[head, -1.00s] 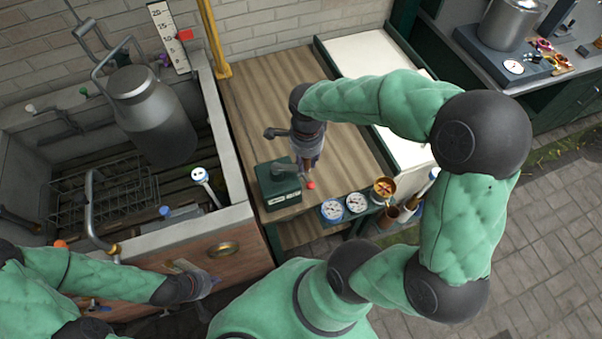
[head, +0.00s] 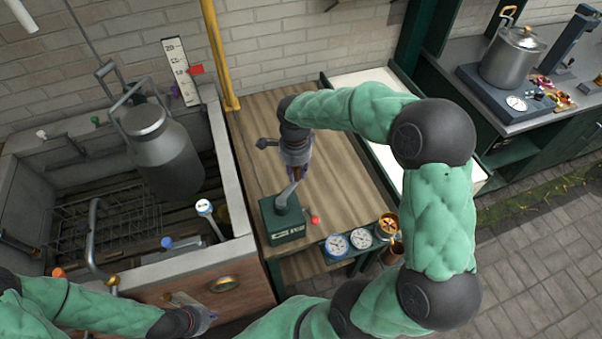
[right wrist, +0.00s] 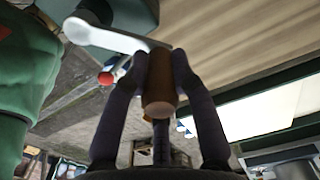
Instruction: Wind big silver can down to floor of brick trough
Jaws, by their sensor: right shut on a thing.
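The big silver can (head: 165,155) hangs upright, slightly tilted in the picture, by its handle inside the brick trough (head: 245,200) in the head view. Its base hides part of the trough floor, so I cannot tell whether it touches. The green winch box (head: 284,222) stands on the wooden bench with its crank (head: 290,190) pointing up and away. My right gripper (head: 297,172) is shut on the crank's wooden grip (right wrist: 160,95), seen between the fingers in the right wrist view. My left gripper (head: 208,314) is low, beside the trough's front wall; its fingers are too small to judge.
A scale board (head: 181,72) with a red marker stands behind the trough. A wire rack (head: 105,215) lies in the trough's left part. Dials (head: 348,241) line the bench's front edge. A steel pot (head: 512,58) stands on the far right counter.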

